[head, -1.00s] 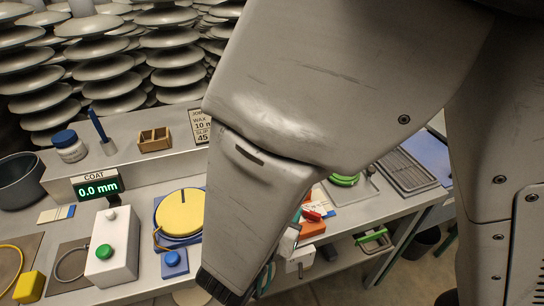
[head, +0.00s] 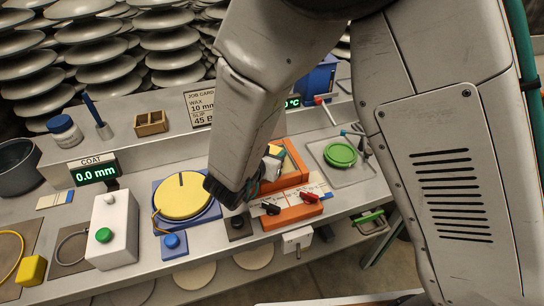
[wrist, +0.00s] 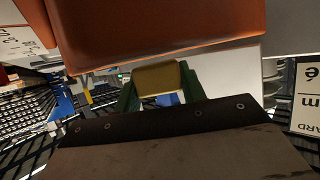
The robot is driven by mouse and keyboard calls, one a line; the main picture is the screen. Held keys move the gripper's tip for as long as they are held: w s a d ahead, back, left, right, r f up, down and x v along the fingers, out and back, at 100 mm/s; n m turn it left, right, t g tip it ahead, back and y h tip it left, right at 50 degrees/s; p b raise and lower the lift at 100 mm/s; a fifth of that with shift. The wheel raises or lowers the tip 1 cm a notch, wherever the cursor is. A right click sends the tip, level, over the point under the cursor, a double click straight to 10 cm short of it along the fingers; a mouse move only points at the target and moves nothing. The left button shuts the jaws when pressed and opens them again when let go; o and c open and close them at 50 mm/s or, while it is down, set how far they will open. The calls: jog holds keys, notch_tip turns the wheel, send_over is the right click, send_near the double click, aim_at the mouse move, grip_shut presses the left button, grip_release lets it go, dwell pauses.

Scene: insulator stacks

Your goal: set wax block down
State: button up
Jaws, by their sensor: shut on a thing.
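The wax block (wrist: 158,77) is a small tan block in the wrist view, held between the two green fingers of my gripper (wrist: 159,92). In the head view my gripper (head: 266,172) is partly hidden by my own wrist, over or beside an orange open-topped holder (head: 296,177) right of the yellow disc. The block cannot be made out clearly there. A large orange surface (wrist: 160,35) fills the top of the wrist view, close to the block. I cannot tell whether the block touches anything below it.
A yellow disc (head: 182,197) on a blue base sits left of my gripper. An orange block with black and red levers (head: 291,212) is in front. A green round piece (head: 340,155) lies on a grey tray at the right. The job card (head: 200,106) stands behind.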

jog(key=shift+f, duration=1.1)
